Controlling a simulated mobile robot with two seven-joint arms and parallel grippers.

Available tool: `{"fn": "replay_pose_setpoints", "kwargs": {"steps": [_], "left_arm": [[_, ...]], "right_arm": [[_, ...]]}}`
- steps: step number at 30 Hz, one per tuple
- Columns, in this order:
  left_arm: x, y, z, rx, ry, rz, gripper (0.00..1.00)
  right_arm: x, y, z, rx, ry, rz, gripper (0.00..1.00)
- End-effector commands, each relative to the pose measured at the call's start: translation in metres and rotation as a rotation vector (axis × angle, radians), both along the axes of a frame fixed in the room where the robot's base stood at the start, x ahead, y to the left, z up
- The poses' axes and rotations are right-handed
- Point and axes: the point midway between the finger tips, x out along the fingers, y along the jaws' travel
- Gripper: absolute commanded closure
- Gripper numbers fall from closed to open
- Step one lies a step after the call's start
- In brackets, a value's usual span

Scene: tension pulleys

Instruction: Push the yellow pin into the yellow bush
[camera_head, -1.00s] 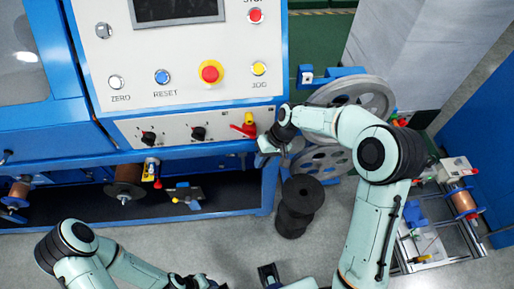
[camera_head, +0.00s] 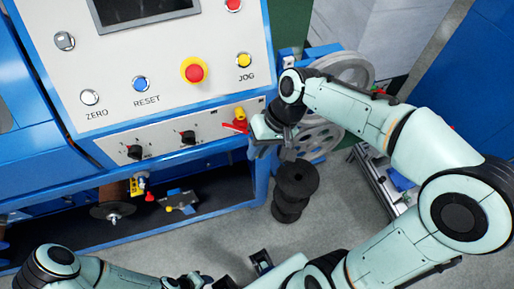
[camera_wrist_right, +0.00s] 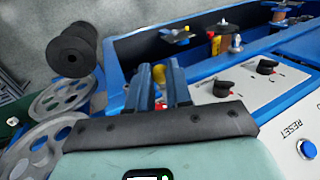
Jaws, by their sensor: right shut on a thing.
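My right gripper (camera_head: 268,148) is beside the front panel's lower right corner, with its fingers pointing downward. In the right wrist view the gripper (camera_wrist_right: 158,78) has a small yellow piece (camera_wrist_right: 158,72) between its fingers. This looks like the yellow pin, gripped; the fingers hide most of it. Another yellow piece (camera_head: 240,113) stands by a red lever (camera_head: 235,126) on the panel, left of the gripper and apart from it. A small yellow tip (camera_head: 169,209) shows on a bracket below the panel. I cannot tell which is the bush.
Grey spoked pulleys (camera_head: 318,136) stand right of the machine, close behind my right gripper. Stacked black spools (camera_head: 296,178) are on the floor below it. The machine's blue lower edge (camera_head: 220,149) runs left of the gripper. Floor (camera_head: 225,238) in front is clear.

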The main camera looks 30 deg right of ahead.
Motion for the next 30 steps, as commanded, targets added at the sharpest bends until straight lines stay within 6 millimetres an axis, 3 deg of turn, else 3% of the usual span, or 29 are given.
{"fn": "replay_pose_setpoints", "kwargs": {"steps": [15, 30], "left_arm": [[0.014, 0.000, 0.026, 0.000, -0.016, 0.000, 0.57], [0.017, 0.000, 0.030, 0.000, -0.019, 0.000, 0.57]], "right_arm": [[0.049, -0.012, 0.002, 0.000, -0.001, 0.000, 1.00], [0.059, -0.015, 0.000, -0.001, -0.002, 0.000, 1.00]]}}
